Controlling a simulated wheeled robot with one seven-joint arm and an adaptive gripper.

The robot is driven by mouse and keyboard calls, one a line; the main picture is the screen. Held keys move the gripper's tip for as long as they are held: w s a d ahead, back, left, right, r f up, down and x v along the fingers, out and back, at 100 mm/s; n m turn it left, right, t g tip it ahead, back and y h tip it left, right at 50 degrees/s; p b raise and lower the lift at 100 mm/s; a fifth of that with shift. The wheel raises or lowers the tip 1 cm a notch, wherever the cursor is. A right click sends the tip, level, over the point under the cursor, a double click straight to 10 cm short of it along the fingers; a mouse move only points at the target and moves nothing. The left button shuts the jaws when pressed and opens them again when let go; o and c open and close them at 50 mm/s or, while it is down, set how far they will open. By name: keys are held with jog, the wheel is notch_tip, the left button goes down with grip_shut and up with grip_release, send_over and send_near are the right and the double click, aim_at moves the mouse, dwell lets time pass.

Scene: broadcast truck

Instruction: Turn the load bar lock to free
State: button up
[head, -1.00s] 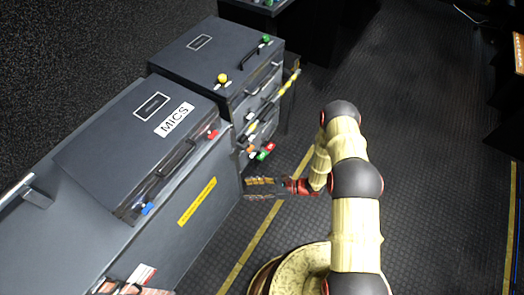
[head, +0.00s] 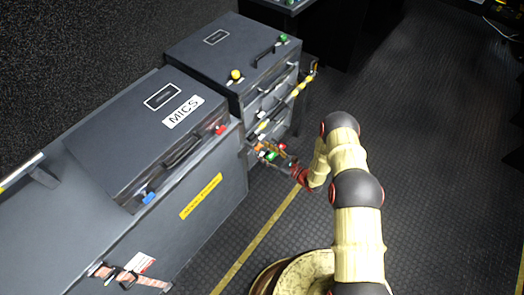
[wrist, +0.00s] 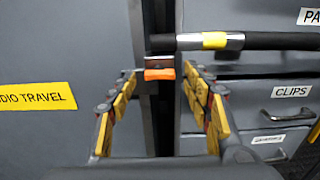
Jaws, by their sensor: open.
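An orange lever (wrist: 159,74), which looks like the load bar lock, shows in the wrist view in the dark gap between two grey cabinets, just under the left end of the load bar. The load bar (wrist: 265,41) is a dark bar with a yellow band and metal end; it also runs along the drawer fronts in the head view (head: 294,93). My gripper (wrist: 159,72) is open, its yellow-padded fingers left and right of the orange lever. I cannot tell whether they touch it. In the head view my gripper (head: 280,160) is small and partly lost among coloured parts.
A grey cabinet with a yellow travel label (wrist: 38,96) stands left of the gap. A drawer marked CLIPS (wrist: 290,103) has a handle at right. The MICS case (head: 140,130) lies on top at left. Open floor (head: 440,160) lies to the right.

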jog(key=shift+x, duration=0.8)
jog(key=c, duration=0.3)
jog(key=c, duration=0.8)
jog(key=shift+c, duration=0.3)
